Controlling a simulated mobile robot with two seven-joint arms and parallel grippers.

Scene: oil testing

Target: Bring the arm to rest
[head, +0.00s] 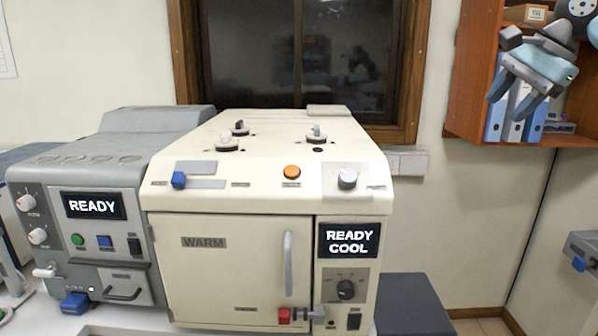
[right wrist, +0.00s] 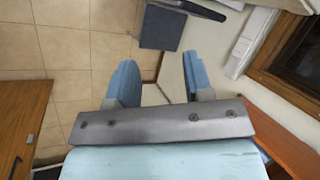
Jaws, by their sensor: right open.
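My right gripper (head: 519,92) is raised at the upper right of the head view, in front of the wooden wall shelf. Its two blue-tipped fingers are spread apart with nothing between them. In the right wrist view the same gripper (right wrist: 155,85) is open and empty, with floor and a pale surface beyond the fingers. My left gripper is not in the head view.
The wooden shelf (head: 470,90) with blue and white binders is close behind my right gripper. A cream machine (head: 230,265) reading "READY COOL" stands in the centre, with a grey machine (head: 130,275) reading "READY" at its left. Tiled floor (right wrist: 85,50) shows below.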

